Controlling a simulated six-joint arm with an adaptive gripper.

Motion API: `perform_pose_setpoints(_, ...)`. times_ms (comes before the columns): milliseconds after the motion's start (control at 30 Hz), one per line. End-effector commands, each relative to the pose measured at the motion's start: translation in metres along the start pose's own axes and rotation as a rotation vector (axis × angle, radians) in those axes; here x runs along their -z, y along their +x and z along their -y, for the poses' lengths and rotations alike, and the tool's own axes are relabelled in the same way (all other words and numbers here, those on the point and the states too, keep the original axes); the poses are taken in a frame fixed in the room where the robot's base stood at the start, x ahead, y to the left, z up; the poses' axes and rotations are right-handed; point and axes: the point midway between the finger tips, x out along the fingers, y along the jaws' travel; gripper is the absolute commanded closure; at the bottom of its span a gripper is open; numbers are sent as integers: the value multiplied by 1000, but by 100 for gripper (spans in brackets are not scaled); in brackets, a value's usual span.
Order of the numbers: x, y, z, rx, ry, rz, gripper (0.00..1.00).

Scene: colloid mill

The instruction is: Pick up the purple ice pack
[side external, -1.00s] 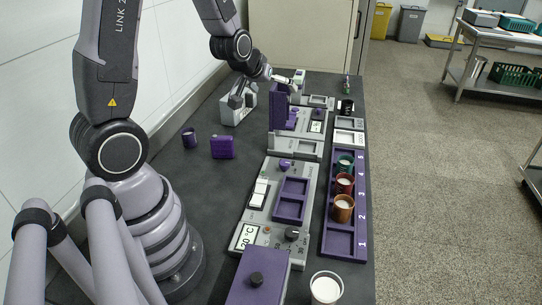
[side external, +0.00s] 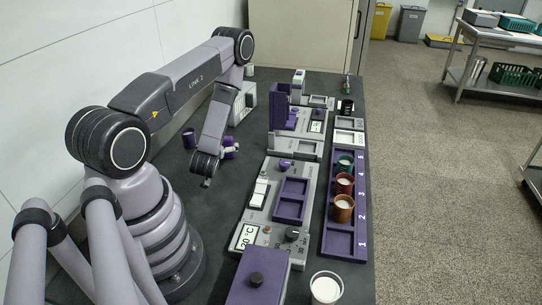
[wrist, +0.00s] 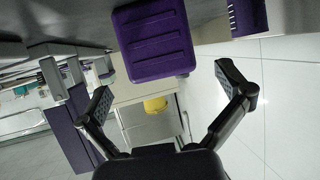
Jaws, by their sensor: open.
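The purple ice pack (wrist: 153,41) is a small ribbed block standing on the dark bench. In the wrist view it is at the top centre, ahead of my gripper (wrist: 168,90). My gripper is open, with its fingers spread wider than the pack, and the pack is not held. In the side view, my wrist and gripper hide most of the ice pack (side external: 228,141). I cannot tell the exact gap between the fingertips and the pack.
A purple cup (side external: 189,138) stands left of the pack, near the wall, and also shows in the wrist view (wrist: 248,14). A grey machine with purple trays (side external: 291,200) and a purple rack (side external: 342,243) with several cups are to the right.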

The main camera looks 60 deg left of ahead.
Motion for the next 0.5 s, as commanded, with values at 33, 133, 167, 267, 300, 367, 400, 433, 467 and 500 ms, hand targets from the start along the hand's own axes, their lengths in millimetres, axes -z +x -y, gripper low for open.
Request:
perform_pose_setpoints(33,1,7,0,0,-2,-5,0)
perform_pose_setpoints(133,1,25,0,2,-3,-3,0)
perform_pose_setpoints(167,2,31,0,2,-3,-4,0)
perform_pose_setpoints(267,1,46,0,1,-2,-2,0)
perform_pose_setpoints(300,1,50,0,1,-1,-2,0)
perform_pose_setpoints(367,1,54,0,1,-1,0,0)
perform_pose_setpoints(400,1,56,0,0,0,0,0)
perform_pose_setpoints(433,1,56,0,0,0,1,0)
perform_pose_setpoints(467,1,57,0,-1,0,1,0)
perform_pose_setpoints(500,1,57,0,-1,1,1,0)
